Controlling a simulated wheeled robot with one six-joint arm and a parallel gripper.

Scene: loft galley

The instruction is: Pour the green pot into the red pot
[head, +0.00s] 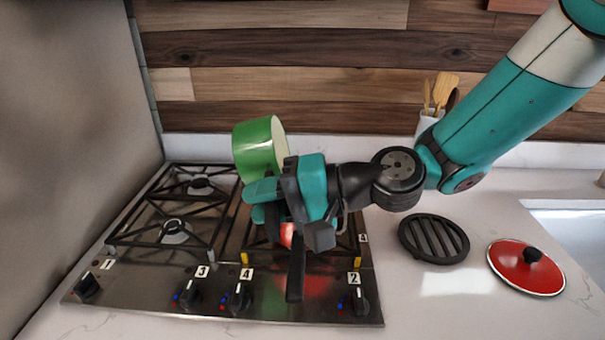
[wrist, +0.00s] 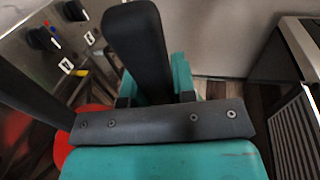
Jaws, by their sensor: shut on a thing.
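The green pot (head: 258,148) is up in the air above the stove, tilted, with its pale inside facing up and to the right. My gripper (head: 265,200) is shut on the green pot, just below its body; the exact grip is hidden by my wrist. The red pot (head: 287,235) is mostly hidden behind my gripper, low over the right side of the stove; only a small red patch shows. A red patch of it also shows in the wrist view (wrist: 85,128). No contents of either pot can be seen.
The gas stove (head: 120,290) has black grates and numbered knobs. A round black trivet (head: 434,238) and a red lid (head: 520,270) lie on the counter to the right. A utensil holder (head: 428,123) stands at the back wall. The sink (head: 575,235) is at far right.

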